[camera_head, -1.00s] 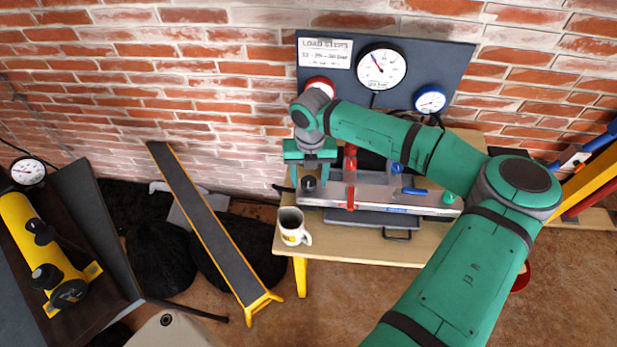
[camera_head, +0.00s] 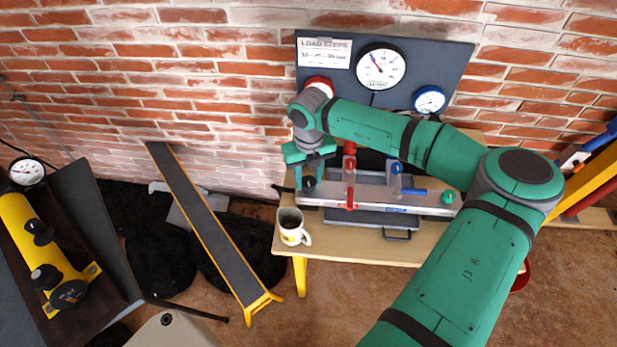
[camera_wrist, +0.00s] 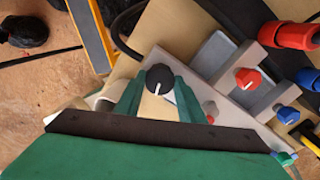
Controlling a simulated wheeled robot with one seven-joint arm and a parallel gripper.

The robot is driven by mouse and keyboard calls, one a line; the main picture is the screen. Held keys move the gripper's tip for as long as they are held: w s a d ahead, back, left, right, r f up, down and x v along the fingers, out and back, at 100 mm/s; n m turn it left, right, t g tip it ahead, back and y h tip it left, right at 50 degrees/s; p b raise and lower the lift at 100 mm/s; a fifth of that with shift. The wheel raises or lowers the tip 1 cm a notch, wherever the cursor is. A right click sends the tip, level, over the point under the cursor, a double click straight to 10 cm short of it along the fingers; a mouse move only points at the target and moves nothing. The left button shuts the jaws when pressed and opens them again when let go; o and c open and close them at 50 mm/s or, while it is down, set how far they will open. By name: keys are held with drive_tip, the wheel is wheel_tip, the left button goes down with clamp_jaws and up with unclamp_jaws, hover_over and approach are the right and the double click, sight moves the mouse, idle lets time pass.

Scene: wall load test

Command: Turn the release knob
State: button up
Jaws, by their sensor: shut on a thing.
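A black knob (camera_wrist: 160,79) with a white pointer line sits at the left end of a grey metal manifold block (camera_head: 380,206) on the bench. In the head view the knob (camera_head: 308,184) shows just below my gripper (camera_head: 309,173). In the wrist view the two green fingers of my gripper (camera_wrist: 160,88) close on the knob from both sides. The pointer line faces the lower part of the wrist picture. I cannot read a label naming the knob.
Red (camera_head: 350,197) and blue (camera_head: 413,191) valve handles and a green knob (camera_head: 447,197) are on the block. A mug (camera_head: 291,227) stands at the bench's front left. A panel with a large gauge (camera_head: 380,68) and a blue-rimmed gauge (camera_head: 430,99) stands behind.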

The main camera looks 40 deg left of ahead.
sight(308, 181)
drive_tip(key=n, duration=0.7)
drive_tip(key=shift+a, duration=0.1)
drive_tip(key=n, duration=0.4)
drive_tip(key=shift+n, duration=1.8)
drive_tip(key=o, duration=1)
drive_tip(key=shift+o, duration=0.2)
wheel_tip(308, 181, up, 11)
drive_tip(key=shift+f, duration=0.1)
